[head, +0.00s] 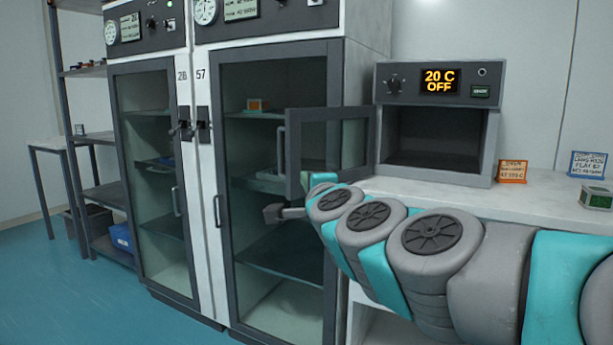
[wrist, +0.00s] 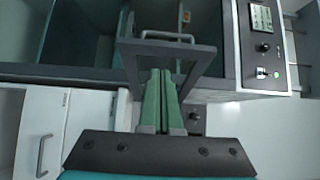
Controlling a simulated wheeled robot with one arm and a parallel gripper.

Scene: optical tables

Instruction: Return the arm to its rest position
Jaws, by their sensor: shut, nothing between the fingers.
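My arm reaches in from the right in the head view and ends near the open oven door (head: 290,155). My gripper is largely hidden there behind my own arm links. In the wrist view my gripper (wrist: 161,74) shows with its two green fingers side by side, shut and empty. The fingers overlap the dark door frame (wrist: 208,62) and its handle (wrist: 168,36) lies beyond the fingertips. I cannot tell whether the fingers touch the frame.
The small oven (head: 437,95) stands on a white bench (head: 550,195), its display reading 20 C OFF. Tall glass-door cabinets (head: 262,50) stand left of it. An orange card (head: 512,172), a blue card (head: 588,165) and a small green-faced box (head: 596,198) are at right.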

